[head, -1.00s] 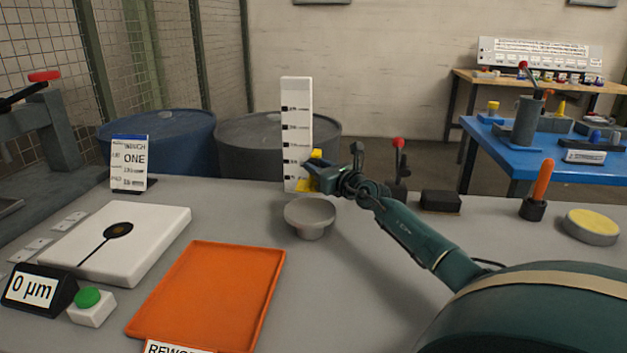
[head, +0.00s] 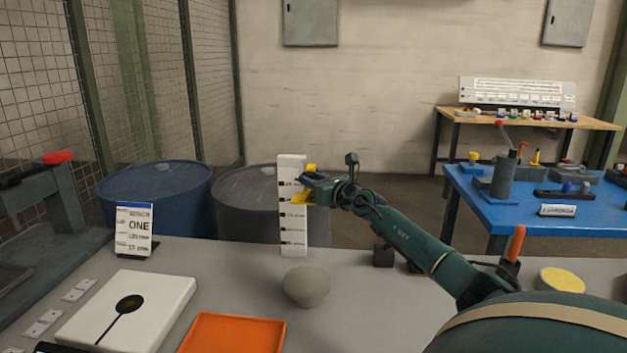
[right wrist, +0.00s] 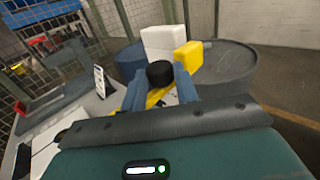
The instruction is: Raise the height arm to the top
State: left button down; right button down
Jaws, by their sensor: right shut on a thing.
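The height arm is a yellow piece (head: 311,168) on a white upright scale post (head: 292,240) with black marks, at the back of the grey bench. It sits in the upper part of the scale, below the post's top. My right gripper (head: 308,186) is at the right side of the post. In the right wrist view its blue fingers (right wrist: 161,88) are shut on a round black knob (right wrist: 160,73) in front of the yellow block (right wrist: 188,56). The white post top (right wrist: 162,42) shows behind. My left gripper is in neither view.
An orange tray (head: 232,335) and a white plate (head: 150,305) lie left. A sign (head: 133,229) stands at the back left. An orange-handled tool (head: 515,243) and a yellow-topped disc (head: 560,280) are right.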

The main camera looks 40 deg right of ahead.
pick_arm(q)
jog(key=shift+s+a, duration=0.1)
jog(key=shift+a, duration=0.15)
pick_arm(e)
jog(key=shift+r, duration=0.7)
jog(key=c, duration=1.1)
grip_release()
jog(key=shift+f, duration=0.15)
jog(key=shift+o, duration=0.2)
jog(key=shift+s+p, duration=0.7)
jog(key=shift+s, duration=0.15)
pick_arm(q)
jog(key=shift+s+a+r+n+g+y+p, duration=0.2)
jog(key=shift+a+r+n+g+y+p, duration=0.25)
jog(key=shift+p, duration=0.85)
pick_arm(e)
jog(key=s+a, duration=0.1)
jog(key=s, duration=1)
jog(key=shift+s+a, duration=0.2)
jog(key=shift+a, duration=0.05)
